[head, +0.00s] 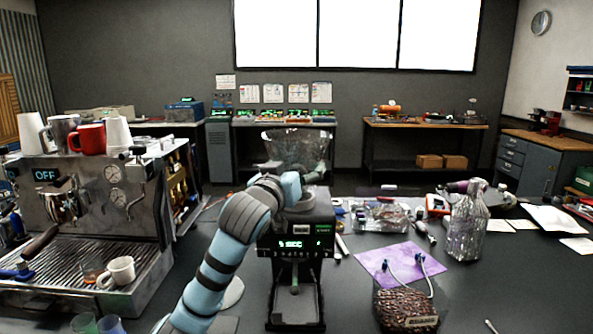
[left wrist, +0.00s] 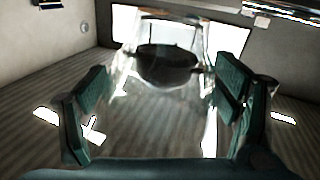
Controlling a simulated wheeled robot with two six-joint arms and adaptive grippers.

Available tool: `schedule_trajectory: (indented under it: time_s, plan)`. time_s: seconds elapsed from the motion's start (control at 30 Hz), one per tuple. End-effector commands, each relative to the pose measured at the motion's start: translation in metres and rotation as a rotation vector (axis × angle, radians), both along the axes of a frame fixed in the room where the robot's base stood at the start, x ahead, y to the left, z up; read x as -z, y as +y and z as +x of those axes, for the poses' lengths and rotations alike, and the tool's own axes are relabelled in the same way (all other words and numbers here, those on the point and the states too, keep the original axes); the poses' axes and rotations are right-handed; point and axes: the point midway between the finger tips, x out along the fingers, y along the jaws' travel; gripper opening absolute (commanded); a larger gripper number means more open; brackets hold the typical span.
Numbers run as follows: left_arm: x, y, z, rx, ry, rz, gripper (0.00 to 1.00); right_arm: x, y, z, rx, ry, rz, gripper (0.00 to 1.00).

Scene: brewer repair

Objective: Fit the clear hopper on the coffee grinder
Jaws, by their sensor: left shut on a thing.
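The clear hopper (head: 293,143) is upright above the black coffee grinder (head: 297,226), whose display is lit. My left gripper (head: 302,175) is shut on the hopper's lower part, between the hopper and the grinder top. The gripper and wrist hide the hopper's base, so I cannot tell whether it touches the grinder. In the left wrist view the hopper (left wrist: 168,62) is between the two teal fingers of my left gripper (left wrist: 161,85), with a dark round area showing through it. My right gripper is not in view.
An espresso machine (head: 90,215) with cups on top stands at the left. Some dark table surface around the bottle is bare.

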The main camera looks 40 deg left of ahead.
Motion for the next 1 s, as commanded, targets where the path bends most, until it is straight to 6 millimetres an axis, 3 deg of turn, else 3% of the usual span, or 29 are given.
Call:
schedule_trajectory:
  time_s: [1.0]
  plan:
    - [0.016, 0.000, 0.000, 0.000, -0.002, 0.001, 0.24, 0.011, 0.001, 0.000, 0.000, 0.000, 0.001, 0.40]
